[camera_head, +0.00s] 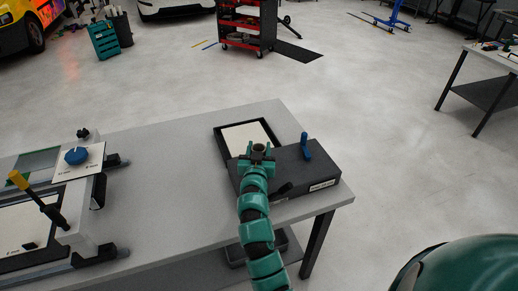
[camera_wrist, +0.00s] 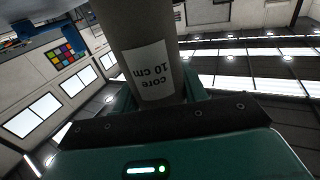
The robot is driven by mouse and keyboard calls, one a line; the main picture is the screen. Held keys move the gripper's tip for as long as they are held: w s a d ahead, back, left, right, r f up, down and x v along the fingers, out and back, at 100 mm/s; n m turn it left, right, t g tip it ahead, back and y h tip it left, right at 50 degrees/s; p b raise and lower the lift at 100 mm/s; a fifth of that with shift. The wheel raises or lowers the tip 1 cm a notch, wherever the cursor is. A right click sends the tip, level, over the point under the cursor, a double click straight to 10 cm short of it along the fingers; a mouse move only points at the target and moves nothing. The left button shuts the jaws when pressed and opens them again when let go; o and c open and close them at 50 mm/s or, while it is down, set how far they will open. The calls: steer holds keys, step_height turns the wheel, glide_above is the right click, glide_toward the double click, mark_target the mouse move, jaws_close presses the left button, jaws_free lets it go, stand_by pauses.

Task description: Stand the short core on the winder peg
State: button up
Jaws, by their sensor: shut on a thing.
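My gripper (camera_head: 257,157) is shut on a grey core (camera_head: 259,147), a short tube with its open end facing up in the head view. In the wrist view the core (camera_wrist: 145,25) stands between the fingers, and its white label reads "core 10 cm", upside down in the picture. The gripper and core appear over the left part of a dark block (camera_head: 285,170) with a label on its front. A short blue upright part (camera_head: 306,147) stands on the right of this block. I cannot tell whether it is the winder peg, or whether the core touches anything below.
The block is near the right end of a grey table (camera_head: 180,160). A black tray with a pale floor (camera_head: 248,136) lies just behind it. At the left are a frame with a yellow-tipped lever (camera_head: 18,180) and a blue knob (camera_head: 76,155). The table's middle is clear.

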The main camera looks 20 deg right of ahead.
steer(key=o, duration=1.1)
steer(key=shift+f, duration=0.1)
steer(key=shift+c, duration=0.2)
steer(key=b+v, duration=0.5)
steer(key=v, duration=1.2)
steer(key=shift+s, duration=0.15)
steer(key=shift+a, duration=0.1)
